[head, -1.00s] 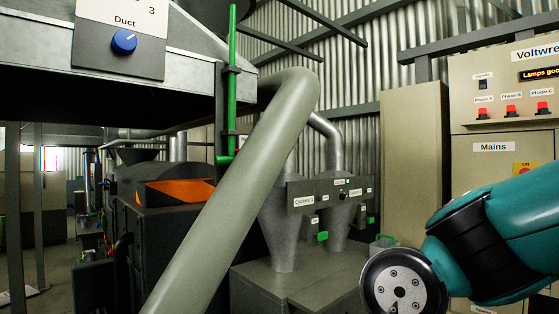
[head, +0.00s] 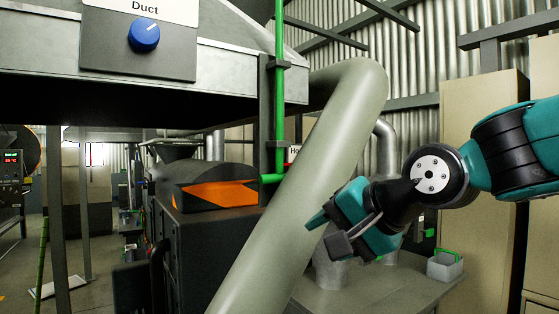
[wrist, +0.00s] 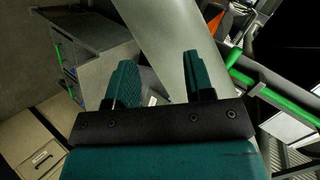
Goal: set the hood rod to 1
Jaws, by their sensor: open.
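The hood rod (head: 279,100) is a thin green vertical rod at the duct's edge in the head view. Its lower end bends into a short green handle (head: 268,179) pointing left. A white label (head: 293,154) beside it is mostly hidden by the thick pipe. In the wrist view the green rod (wrist: 275,97) lies to the right, outside the fingers. My gripper (head: 328,232) is open and empty, in front of the thick pipe, lower right of the rod. Its two teal fingers also show in the wrist view (wrist: 160,78).
A thick grey-green pipe (head: 300,190) slants through the middle, beside the rod. A blue duct knob (head: 144,35) is at upper left. A dark machine with an orange panel (head: 205,195) stands behind the rod. A tan cabinet (head: 485,150) is at right.

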